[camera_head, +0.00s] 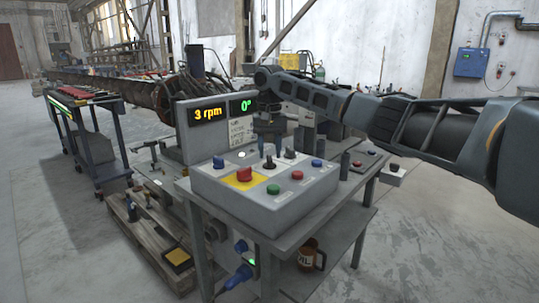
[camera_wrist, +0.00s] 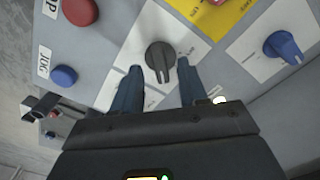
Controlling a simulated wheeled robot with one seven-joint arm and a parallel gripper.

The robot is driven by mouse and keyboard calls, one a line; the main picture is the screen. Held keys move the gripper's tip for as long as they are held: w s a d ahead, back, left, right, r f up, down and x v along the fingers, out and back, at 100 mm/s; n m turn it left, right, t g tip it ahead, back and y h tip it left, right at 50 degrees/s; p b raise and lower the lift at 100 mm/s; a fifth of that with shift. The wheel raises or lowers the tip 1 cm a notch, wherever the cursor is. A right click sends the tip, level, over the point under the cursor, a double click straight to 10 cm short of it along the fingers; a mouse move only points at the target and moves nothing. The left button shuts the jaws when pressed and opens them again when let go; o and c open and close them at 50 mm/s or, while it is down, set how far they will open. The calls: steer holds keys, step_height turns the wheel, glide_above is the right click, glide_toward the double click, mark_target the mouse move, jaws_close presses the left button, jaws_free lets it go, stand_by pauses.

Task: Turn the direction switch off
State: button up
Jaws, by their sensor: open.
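The direction switch appears to be the black rotary knob (camera_wrist: 160,57) on a white label plate in the wrist view; its lettering is too small to read. Its bar points down the picture, towards my palm. My gripper (camera_wrist: 159,72) is open, with one blue-grey finger on each side of the knob and a gap showing beside it. I cannot tell whether either finger touches it. In the head view, my gripper (camera_head: 271,135) reaches down over the back of the grey control box (camera_head: 265,205), and the knob is hard to tell from the fingers there.
A red button (camera_wrist: 80,11) and a blue JOG button (camera_wrist: 64,75) lie left of the knob. A blue rotary switch (camera_wrist: 283,46) is at right. A red mushroom button (camera_head: 244,174) stands on a yellow plate. The display (camera_head: 209,113) reads 3 rpm and 0°.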

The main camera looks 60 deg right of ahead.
steer(key=shift+f, duration=0.8)
steer(key=shift+c, duration=0.4)
steer(key=shift+a, duration=0.1)
jaws_close()
